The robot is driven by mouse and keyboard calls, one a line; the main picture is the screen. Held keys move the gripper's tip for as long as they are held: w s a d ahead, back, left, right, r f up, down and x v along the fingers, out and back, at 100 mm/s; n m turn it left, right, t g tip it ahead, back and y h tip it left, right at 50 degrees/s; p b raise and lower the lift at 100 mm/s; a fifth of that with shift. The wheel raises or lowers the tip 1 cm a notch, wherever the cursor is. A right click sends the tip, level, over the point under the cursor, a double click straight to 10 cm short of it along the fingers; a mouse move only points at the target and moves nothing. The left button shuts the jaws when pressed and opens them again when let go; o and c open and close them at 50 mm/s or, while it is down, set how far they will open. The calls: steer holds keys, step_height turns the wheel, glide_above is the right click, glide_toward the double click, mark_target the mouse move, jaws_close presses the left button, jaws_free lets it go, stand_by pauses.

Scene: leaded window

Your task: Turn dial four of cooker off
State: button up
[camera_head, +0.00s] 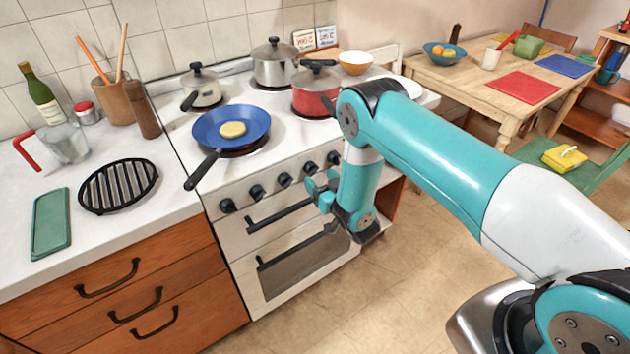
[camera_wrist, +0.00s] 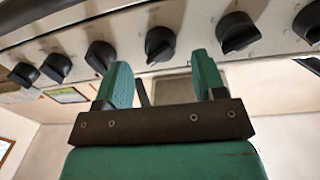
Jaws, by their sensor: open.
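The white cooker (camera_head: 215,196) has a row of black dials along its front. Counted from the left in the head view, the fourth dial (camera_head: 311,168) sits just above my gripper (camera_head: 319,187). My gripper is open and empty in front of the cooker. In the wrist view its two green fingers (camera_wrist: 160,85) point up toward the dial row, with one dial (camera_wrist: 159,44) in the gap between them, apart from both. I cannot tell for certain which number that dial is. My arm may hide part of the row's right end.
A blue pan (camera_head: 205,125) with a yellow item, a red pot (camera_head: 312,103) and a steel pot (camera_head: 272,70) stand on the hob. Oven handles (camera_head: 278,214) stick out below the dials. The floor (camera_head: 375,290) in front is clear. A wooden table (camera_head: 465,85) stands at the right.

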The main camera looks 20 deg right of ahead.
mark_target(314, 173)
steer(key=shift+b+x, duration=0.35)
steer(key=shift+x, duration=1.35)
steer(key=c, duration=0.9)
steer(key=shift+f+n+b, duration=0.1)
steer(key=shift+n+b, duration=0.2)
steer(key=shift+b, duration=0.05)
steer(key=shift+f+n+b, duration=0.15)
steer(key=shift+n+b, duration=0.6)
steer(key=shift+n, duration=0.25)
steer(key=n+b, duration=0.2)
steer(key=n, duration=0.1)
steer(key=shift+d+n+b, duration=0.1)
steer(key=shift+n+b, duration=0.2)
steer(key=n+b, duration=0.3)
steer(key=n, duration=0.3)
steer(key=shift+y, duration=0.4)
